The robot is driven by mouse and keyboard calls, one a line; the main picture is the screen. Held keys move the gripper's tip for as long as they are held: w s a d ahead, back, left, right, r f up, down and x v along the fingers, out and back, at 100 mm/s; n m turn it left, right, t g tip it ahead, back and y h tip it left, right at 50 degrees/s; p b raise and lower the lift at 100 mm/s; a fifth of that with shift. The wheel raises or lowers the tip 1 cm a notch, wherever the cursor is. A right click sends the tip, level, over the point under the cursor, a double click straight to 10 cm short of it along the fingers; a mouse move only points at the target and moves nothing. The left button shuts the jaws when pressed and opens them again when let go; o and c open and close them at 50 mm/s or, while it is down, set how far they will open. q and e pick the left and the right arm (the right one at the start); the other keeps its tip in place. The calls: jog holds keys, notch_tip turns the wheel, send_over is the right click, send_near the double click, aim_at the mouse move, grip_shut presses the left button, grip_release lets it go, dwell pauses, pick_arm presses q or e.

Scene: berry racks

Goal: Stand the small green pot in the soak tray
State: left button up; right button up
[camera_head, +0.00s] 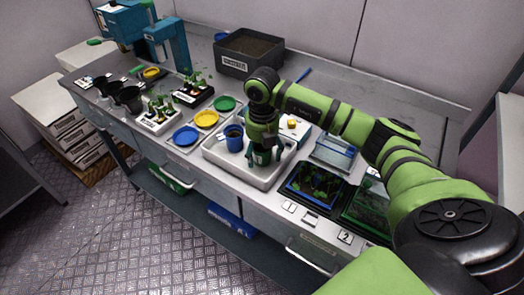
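The soak tray (222,157) is a white, shallow, raised-rim tray in the middle of the bench. A blue pot (234,139) stands in its left part. My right gripper (262,158) points down over the right part of the tray, beside the blue pot. It appears shut around the small green pot (262,157), which is dark green and mostly hidden by the fingers. The pot looks upright, low inside the tray; I cannot tell whether its base touches the tray floor. My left gripper is not in view.
Blue (186,136), yellow (206,118) and green (225,103) saucers lie left of the tray. A grey bin (248,52) stands behind. Plant trays (315,187) stand to the right. Black pots (131,98) and a blue machine (168,45) are at the far left.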

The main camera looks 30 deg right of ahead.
jog(key=shift+r, duration=0.5)
notch_tip(320, 180, up, 12)
jog(key=b, duration=0.2)
jog(key=shift+f, duration=0.25)
dwell(1.9)
